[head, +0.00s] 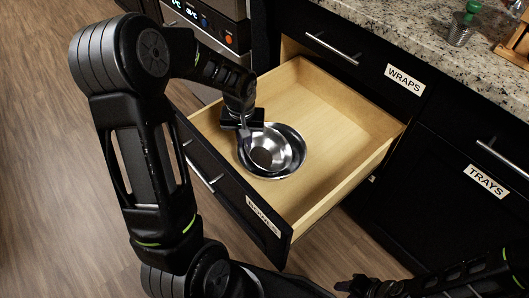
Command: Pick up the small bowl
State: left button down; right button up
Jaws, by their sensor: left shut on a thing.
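A shiny steel bowl (288,150) is inside the open wooden drawer, towards its left side. Overlapping rims suggest a smaller bowl (262,157) in or against a larger one, but I cannot tell them clearly apart. My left gripper (243,124) reaches down from the left and is shut on the small bowl's rim at its far left edge. The fingertips are partly hidden by the gripper body. I cannot tell whether the held bowl is clear of what lies under it. My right gripper (366,286) is low at the bottom right, away from the drawer, its jaws unclear.
The drawer (340,110) is pulled out, with bare floor right of the bowls and raised walls around. Its labelled front (262,215) faces me. Closed dark cabinets marked WRAPS and TRAYS stand right, under a granite counter (430,40). An oven (215,20) stands behind left.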

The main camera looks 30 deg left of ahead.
pick_arm(q)
jog(key=shift+r, duration=0.1)
notch_tip(320, 180, up, 10)
jog(key=p, duration=0.2)
dwell(0.4)
dwell(0.5)
jog(key=d+r, duration=0.1)
jog(key=w+d+r+p, duration=0.1)
jog(key=r, duration=0.1)
jog(key=shift+w+d+r+p, duration=0.1)
jog(key=shift+w+r+p, duration=0.1)
jog(key=shift+p, duration=0.1)
notch_tip(320, 180, down, 6)
jog(key=b, duration=0.1)
jog(key=shift+f, duration=0.15)
